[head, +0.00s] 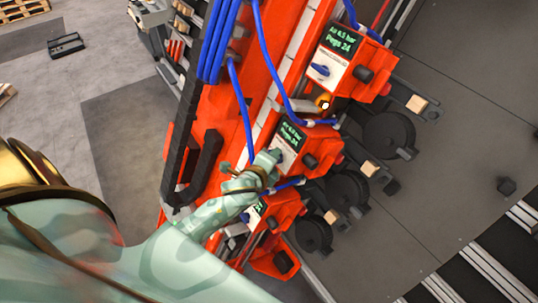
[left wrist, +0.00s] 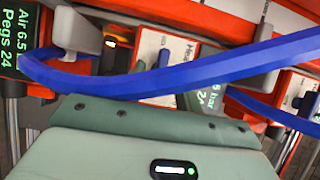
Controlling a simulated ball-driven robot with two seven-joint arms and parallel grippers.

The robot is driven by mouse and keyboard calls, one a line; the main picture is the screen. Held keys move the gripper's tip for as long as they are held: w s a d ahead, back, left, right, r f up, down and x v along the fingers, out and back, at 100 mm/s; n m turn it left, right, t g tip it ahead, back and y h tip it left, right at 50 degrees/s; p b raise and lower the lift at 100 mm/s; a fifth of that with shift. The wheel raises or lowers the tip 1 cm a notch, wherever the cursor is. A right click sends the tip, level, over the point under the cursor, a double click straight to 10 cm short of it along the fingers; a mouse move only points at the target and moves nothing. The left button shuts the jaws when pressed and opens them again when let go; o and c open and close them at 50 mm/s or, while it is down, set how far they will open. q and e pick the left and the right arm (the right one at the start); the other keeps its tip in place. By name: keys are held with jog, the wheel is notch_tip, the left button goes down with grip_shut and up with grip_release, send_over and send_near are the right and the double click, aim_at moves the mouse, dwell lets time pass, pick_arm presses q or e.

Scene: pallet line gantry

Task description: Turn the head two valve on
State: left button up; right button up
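Three orange heads stand in a row on the orange gantry, each with a dark display and a white panel. The upper head has a blue valve lever (head: 320,70) on its white panel. The middle head (head: 305,150) has its display (head: 291,133) showing, but its valve is hidden behind my gripper. My pale green left gripper (head: 266,163) is at the middle head's panel; contact and finger opening are unclear. In the left wrist view, a white panel (left wrist: 150,50) with a small blue lever (left wrist: 163,56) lies beyond the gripper body. My right gripper is not in view.
Blue hoses (head: 263,45) loop close around the heads, and one hose (left wrist: 170,78) crosses the left wrist view. The lower head (head: 277,212) is right below my gripper. Dark round parts (head: 385,135) and wooden blocks (head: 417,104) sit to the right.

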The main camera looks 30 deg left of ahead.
pick_arm(q)
jog(key=b+v, duration=0.2)
jog(key=v, duration=1.4)
jog(key=shift+s, duration=0.1)
